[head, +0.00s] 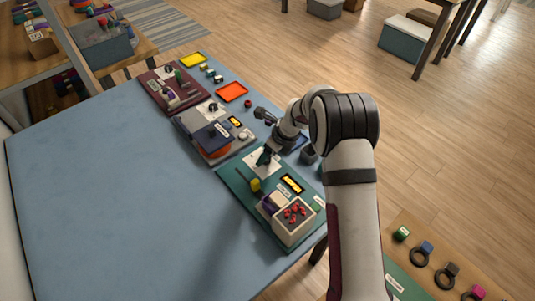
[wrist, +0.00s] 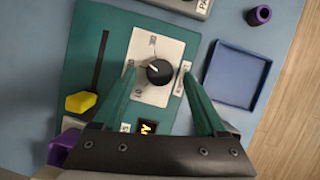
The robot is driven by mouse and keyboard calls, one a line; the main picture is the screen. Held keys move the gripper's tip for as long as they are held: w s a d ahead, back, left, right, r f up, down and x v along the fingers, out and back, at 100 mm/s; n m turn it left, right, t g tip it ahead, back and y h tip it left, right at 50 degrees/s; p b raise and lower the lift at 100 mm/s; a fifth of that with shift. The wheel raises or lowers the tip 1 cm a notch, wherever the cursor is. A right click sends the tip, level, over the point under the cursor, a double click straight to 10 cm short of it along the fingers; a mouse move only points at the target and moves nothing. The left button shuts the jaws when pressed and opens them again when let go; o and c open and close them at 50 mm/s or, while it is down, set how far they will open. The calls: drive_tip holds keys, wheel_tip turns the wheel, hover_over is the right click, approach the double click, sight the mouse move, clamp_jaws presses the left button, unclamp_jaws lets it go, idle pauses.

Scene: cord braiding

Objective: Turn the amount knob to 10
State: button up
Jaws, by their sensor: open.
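The dark round knob (wrist: 159,72) sits on a white dial card (wrist: 148,95) on a green panel (wrist: 75,60). Its white pointer line is toward the upper left in the wrist view. Printed numbers stand around the card; one at the top seems to be 30 and one at the lower left 10. My gripper (wrist: 160,73) is open, with one green finger on each side of the knob and a visible gap at each side. In the head view, my gripper (head: 265,157) is over the white card and hides the knob.
A yellow slider handle (wrist: 80,103) stands left of the card, below a dark slot. A lit display (wrist: 147,128) is partly hidden by my gripper. A blue tray (wrist: 235,75) and a purple ring (wrist: 259,15) lie to the right. A box with red pieces (head: 294,213) stands at the panel's near end.

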drive_tip(key=shift+w+a+f, duration=0.15)
drive_tip(key=shift+a+f, duration=0.05)
drive_tip(key=shift+f, duration=0.3)
clamp_jaws()
drive_tip(key=n+g, duration=0.1)
drive_tip(key=n, duration=0.2)
drive_tip(key=shift+w+d+y, duration=0.1)
drive_tip(key=shift+w+y, duration=0.05)
drive_tip(key=shift+y, duration=0.15)
drive_tip(key=n+g, duration=0.1)
drive_tip(key=n, duration=0.3)
drive_tip(key=shift+w+g, duration=0.1)
drive_tip(key=shift+g, duration=0.3)
drive_tip(key=n+g, duration=0.1)
drive_tip(key=n, duration=0.2)
drive_tip(key=n+g, duration=0.1)
drive_tip(key=n, duration=0.2)
drive_tip(key=shift+w+h, duration=0.2)
drive_tip(key=shift+h, duration=0.2)
drive_tip(key=shift+n, duration=0.3)
